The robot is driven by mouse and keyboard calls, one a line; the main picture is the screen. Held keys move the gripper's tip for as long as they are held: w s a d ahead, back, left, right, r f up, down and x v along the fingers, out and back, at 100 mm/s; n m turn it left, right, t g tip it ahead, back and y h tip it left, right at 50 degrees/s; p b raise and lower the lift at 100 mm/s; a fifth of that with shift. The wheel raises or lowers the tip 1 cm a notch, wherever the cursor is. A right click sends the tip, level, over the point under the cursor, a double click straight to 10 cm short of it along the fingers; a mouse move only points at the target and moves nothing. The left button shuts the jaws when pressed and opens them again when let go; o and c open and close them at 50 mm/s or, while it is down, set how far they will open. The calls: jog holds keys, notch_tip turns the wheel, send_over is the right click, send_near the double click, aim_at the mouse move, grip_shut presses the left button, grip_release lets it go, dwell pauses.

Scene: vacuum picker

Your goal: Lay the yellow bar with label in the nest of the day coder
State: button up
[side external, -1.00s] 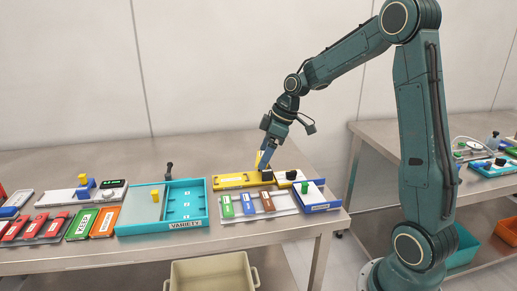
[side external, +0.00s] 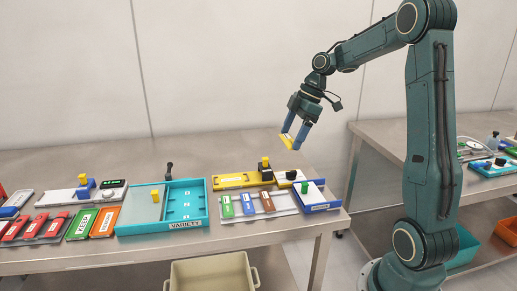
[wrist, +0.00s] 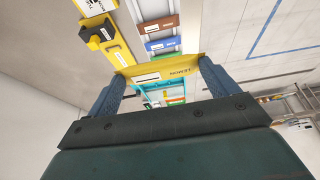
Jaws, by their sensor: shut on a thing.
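My gripper (side external: 294,135) is shut on a yellow bar (side external: 286,142) and holds it in the air above the back right of the table. In the wrist view the bar (wrist: 178,71) spans between the two blue fingers, with a label reading LEMON on it. A grey station (side external: 62,197) at the left of the table has a blue block, a yellow knob and a black display with green marks. It may be the day coder, but its name cannot be read. Its nest cannot be made out clearly.
In front lies a grey rack (side external: 284,209) with green, blue and brown bars, beside a blue-edged station (side external: 318,206). A teal VARIETY tray (side external: 205,217) stands mid-table. The table's back is clear.

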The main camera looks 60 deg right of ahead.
notch_tip(320, 180, down, 20)
jog(key=shift+r, duration=0.25)
dwell(0.8)
jog(key=shift+f, duration=0.15)
jog(key=o, duration=0.8)
jog(key=v, duration=1.3)
jog(key=shift+s+r, duration=0.2)
jog(key=shift+r, duration=0.15)
